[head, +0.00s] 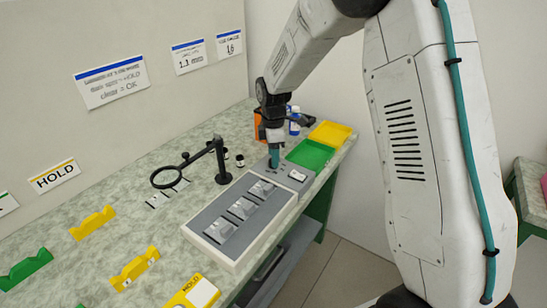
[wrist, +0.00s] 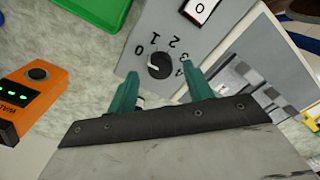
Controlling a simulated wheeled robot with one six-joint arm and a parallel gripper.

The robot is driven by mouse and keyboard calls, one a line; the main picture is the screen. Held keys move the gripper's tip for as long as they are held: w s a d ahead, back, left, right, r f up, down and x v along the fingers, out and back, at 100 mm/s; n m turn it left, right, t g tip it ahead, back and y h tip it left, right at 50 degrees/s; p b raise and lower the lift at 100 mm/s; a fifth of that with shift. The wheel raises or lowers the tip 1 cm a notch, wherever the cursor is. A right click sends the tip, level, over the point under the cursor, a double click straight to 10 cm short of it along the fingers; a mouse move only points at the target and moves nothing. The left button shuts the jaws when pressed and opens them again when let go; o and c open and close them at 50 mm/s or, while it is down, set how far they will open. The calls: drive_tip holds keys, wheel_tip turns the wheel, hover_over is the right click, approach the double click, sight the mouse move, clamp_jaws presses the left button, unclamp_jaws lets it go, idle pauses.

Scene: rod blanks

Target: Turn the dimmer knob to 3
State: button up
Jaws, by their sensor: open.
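The dimmer knob (wrist: 160,66) is a small round black knob on a light grey panel (wrist: 137,62), with the figures 0 to 4 printed around it. A pale mark shows on its left side, towards the 0; its exact setting is hard to read. My gripper (wrist: 160,72) is open, with one teal finger to the left and one to the right of the knob in the wrist view. I cannot tell whether the fingertips reach down beside it. In the head view my gripper (head: 274,158) points down over the panel (head: 297,180) and hides the knob.
A grey tray with metal blocks (head: 190,231) adjoins the panel. Green (head: 310,155) and yellow (head: 330,134) trays lie behind. An orange device (wrist: 35,95) and a magnifier stand (head: 222,178) are nearby.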

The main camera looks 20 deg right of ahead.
drive_tip(key=shift+f, duration=0.85)
drive_tip(key=c, duration=1)
